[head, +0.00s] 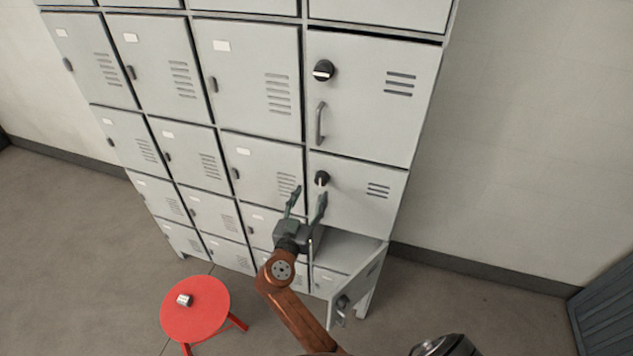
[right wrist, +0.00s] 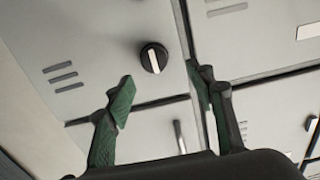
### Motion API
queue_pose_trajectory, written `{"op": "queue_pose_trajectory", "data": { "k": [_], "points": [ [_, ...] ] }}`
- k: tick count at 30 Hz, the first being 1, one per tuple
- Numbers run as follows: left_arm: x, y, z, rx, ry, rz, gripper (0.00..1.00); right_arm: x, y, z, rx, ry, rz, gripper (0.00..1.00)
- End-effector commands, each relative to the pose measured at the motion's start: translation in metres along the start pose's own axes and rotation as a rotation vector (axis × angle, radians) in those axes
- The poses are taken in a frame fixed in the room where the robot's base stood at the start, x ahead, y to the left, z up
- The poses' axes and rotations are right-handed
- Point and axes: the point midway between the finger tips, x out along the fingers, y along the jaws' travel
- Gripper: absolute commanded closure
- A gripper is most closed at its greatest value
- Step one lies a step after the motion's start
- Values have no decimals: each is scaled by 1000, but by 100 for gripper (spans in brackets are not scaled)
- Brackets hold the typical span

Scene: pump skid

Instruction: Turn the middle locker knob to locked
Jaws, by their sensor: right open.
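The middle locker knob (head: 321,178) is a round black knob with a white bar, at the upper left of the middle door (head: 355,192) in the right column. Its bar stands near upright in the head view. The knob also shows in the right wrist view (right wrist: 154,57), its bar near upright, slightly tilted. My right gripper (head: 307,197) is open and empty, just below and left of the knob in the head view. In the right wrist view its fingers (right wrist: 165,92) are apart, with the knob beyond them and no visible contact. My left gripper is not in view.
The upper door has a knob (head: 323,70) with a level bar and a handle (head: 320,123). The lower door (head: 358,283) hangs open near my right arm. A red stool (head: 196,322) with a small metal object (head: 185,300) stands at left. Bare floor lies right.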

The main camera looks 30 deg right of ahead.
Motion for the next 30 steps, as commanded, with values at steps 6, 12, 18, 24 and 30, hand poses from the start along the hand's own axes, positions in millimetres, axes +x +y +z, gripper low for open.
{"op": "queue_pose_trajectory", "data": {
  "k": [6, 12, 18, 24, 30],
  "points": [
    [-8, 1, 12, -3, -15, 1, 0, 39, 8, -2, -3, 1, 13, 50],
    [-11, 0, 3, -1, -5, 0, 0, 60, 8, 0, -2, -1, 11, 50],
    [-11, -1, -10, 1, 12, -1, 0, 66, 7, 1, -2, -3, 10, 50],
    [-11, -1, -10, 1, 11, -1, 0, 65, 7, 1, -2, -3, 9, 53],
    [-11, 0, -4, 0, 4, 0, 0, 65, 6, 1, -2, -3, 8, 67]
  ]
}}
